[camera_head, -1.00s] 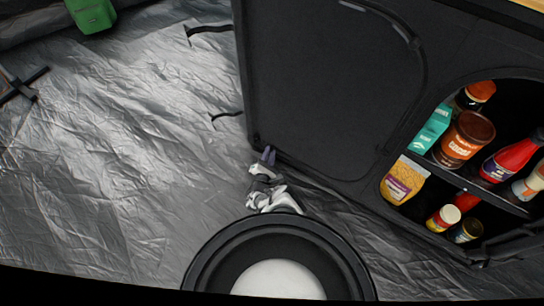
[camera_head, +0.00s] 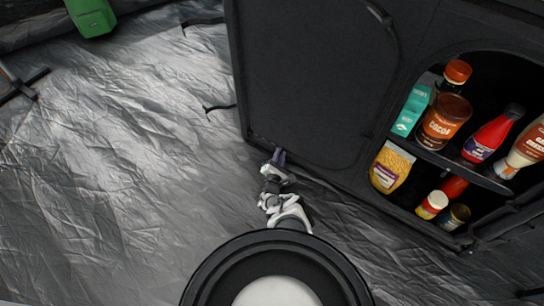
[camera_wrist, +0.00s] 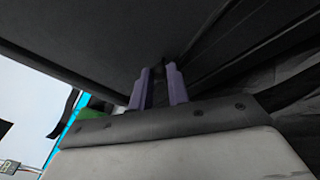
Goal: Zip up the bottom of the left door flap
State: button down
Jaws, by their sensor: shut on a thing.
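The left door flap (camera_head: 310,70) is a dark panel with rounded corners on the black fabric cabinet in the head view. My gripper (camera_head: 278,156) is at the flap's bottom edge, a little right of the cabinet's lower left corner. In the wrist view my gripper (camera_wrist: 158,75) has its two purple fingers close together against the dark fabric, shut on a small dark thing at the bottom edge, most likely the zipper pull. The pull itself is mostly hidden between the fingers.
Right of the flap, an open compartment holds a cocoa jar (camera_head: 443,122), a red bottle (camera_head: 492,135), a yellow bag (camera_head: 391,167) and several other items. Dark straps (camera_head: 219,107) stick out on the left. A green bag (camera_head: 91,15) lies far left. The silver floor (camera_head: 120,150) between is clear.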

jog(key=shift+d, duration=0.25)
jog(key=c, duration=1.3)
grip_release()
jog(key=shift+a+r, duration=0.1)
notch_tip(320, 180, up, 19)
jog(key=p, duration=1.4)
jog(key=shift+r+p, duration=0.1)
jog(key=shift+p, duration=0.2)
jog(key=shift+r, duration=0.35)
